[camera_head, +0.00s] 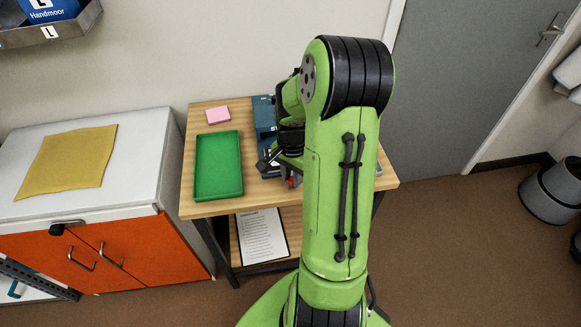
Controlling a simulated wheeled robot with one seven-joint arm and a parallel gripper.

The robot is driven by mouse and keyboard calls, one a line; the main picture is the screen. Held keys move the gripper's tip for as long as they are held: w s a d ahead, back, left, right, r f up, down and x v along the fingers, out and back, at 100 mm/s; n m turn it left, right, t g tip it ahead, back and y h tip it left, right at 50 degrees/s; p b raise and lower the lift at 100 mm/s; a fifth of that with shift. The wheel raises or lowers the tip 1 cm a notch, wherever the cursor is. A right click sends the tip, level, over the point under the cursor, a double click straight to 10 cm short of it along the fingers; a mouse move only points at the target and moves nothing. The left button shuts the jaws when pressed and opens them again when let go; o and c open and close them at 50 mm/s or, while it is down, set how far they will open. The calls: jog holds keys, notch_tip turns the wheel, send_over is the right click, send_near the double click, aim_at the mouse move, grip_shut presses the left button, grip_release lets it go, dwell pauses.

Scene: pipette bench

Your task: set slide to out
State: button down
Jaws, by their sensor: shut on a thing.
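A teal device (264,115) stands on the wooden bench, mostly hidden behind my green arm. My gripper (276,169) is low at the device's near end, in front of its teal body. The gripper is shut on a part there, taken to be the slide, but the hold itself is too small and covered to see clearly. A small red bit (292,182) shows just below the gripper. How far the slide stands out cannot be told from this view.
On the wooden bench (205,209), a green tray (218,165) lies left of the gripper, with a pink block (218,115) behind it. A printed sheet (262,237) lies on the lower shelf. A white-topped orange cabinet (128,252) bearing a yellow cloth (68,160) stands left.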

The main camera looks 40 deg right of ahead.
jog(key=shift+s+a, duration=0.1)
jog(key=shift+s, duration=0.05)
jog(key=c, duration=0.9)
grip_release()
notch_tip(320, 180, up, 16)
jog(key=p, duration=0.5)
jog(key=shift+f, duration=0.1)
